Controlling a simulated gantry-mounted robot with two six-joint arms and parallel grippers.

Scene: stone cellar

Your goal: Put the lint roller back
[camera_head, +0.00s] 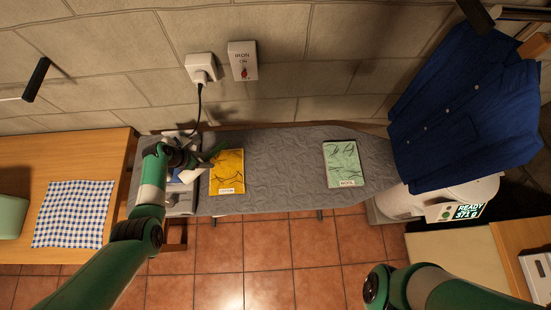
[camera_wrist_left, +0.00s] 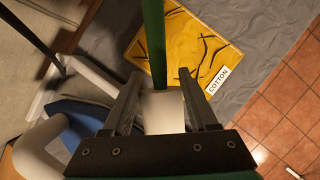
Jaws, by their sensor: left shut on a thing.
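My left gripper (camera_head: 194,158) is at the left end of the ironing board. In the left wrist view, its fingers (camera_wrist_left: 162,108) are shut on the lint roller, around its white roll (camera_wrist_left: 163,112); its green handle (camera_wrist_left: 154,45) runs away toward the top. In the head view, a little of the green handle (camera_head: 217,149) shows over the yellow cotton cloth (camera_head: 228,175). Dark strands lie on that cloth and on the green wool cloth (camera_head: 342,165). My right arm enters at the lower right; its gripper is out of view.
The grey ironing board (camera_head: 285,165) is bare between the cloths. A blue and white object, perhaps the iron (camera_head: 188,175), is partly hidden by my left arm. A plug (camera_head: 201,68) and cord, an iron switch (camera_head: 243,60), a hanging blue shirt (camera_head: 465,110) and a checked cloth (camera_head: 73,214) surround it.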

